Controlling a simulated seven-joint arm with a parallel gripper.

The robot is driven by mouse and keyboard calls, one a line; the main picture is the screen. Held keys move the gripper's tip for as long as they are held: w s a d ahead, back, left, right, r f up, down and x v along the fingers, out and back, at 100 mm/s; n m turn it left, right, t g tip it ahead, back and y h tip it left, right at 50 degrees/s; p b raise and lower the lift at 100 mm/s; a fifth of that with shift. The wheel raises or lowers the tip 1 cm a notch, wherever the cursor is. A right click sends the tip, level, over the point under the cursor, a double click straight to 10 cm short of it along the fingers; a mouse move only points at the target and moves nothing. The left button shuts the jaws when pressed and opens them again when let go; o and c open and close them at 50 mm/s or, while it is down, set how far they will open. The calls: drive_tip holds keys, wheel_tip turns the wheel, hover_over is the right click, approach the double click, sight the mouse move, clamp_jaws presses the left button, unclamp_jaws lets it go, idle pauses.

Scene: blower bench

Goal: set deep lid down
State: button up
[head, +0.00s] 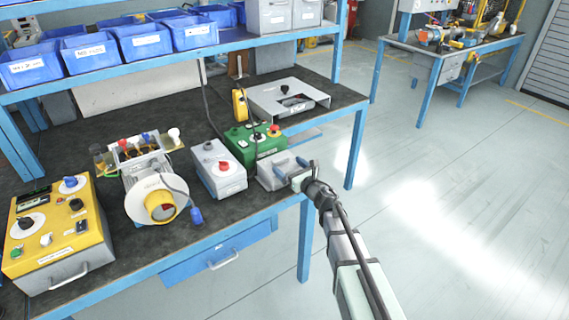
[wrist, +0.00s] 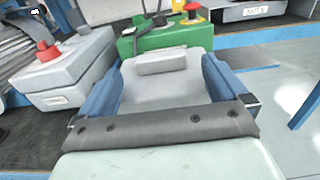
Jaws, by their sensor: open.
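The deep lid (head: 268,182) is a light grey, box-like piece at the right front edge of the bench, beside the green control box. In the wrist view the lid (wrist: 165,88) fills the space ahead of my palm, with a raised grey block on its top. My gripper (head: 290,168) is open, its two blue fingers on either side of the lid. In the wrist view my gripper (wrist: 163,75) shows the fingers spread, with the left finger close to the lid's side. The lid looks level and seems to sit on the bench; its underside is hidden.
A green box with buttons (head: 255,148) stands just behind the lid, and a grey box with a red knob (head: 218,172) stands left of it. A grey metal housing (head: 318,97) lies farther back. The bench edge (head: 262,213) is close in front; open floor lies right.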

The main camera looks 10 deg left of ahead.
drive_tip(key=v, duration=0.8)
drive_tip(key=d+f+m+t+h, duration=0.1)
drive_tip(key=d+f+m+h, duration=0.8)
drive_tip(key=d+f+m, duration=0.4)
drive_tip(key=s+d+f+m+g+h, duration=0.3)
drive_tip(key=s+d+f+m, duration=0.35)
drive_tip(key=f, duration=0.25)
drive_tip(key=s+d+f+m+g+h, duration=0.25)
drive_tip(key=s+d+f+m, duration=0.25)
drive_tip(key=s+f+m, duration=0.4)
drive_tip(key=s+d+f+m+g, duration=0.2)
drive_tip(key=s+f+m+g, duration=0.25)
drive_tip(key=s, duration=0.35)
drive_tip(key=s+d+f+m+g, duration=0.1)
drive_tip(key=s+f+m+g, duration=0.2)
drive_tip(key=s+f, duration=0.3)
drive_tip(key=s+a+m+g+y, duration=0.1)
drive_tip(key=s+m+g, duration=0.6)
drive_tip(key=s, duration=1.5)
drive_tip(key=shift+a+m+g+y, duration=0.35)
drive_tip(key=shift+a+m, duration=0.1)
drive_tip(key=shift+m, duration=0.65)
drive_tip(key=shift+r, duration=0.15)
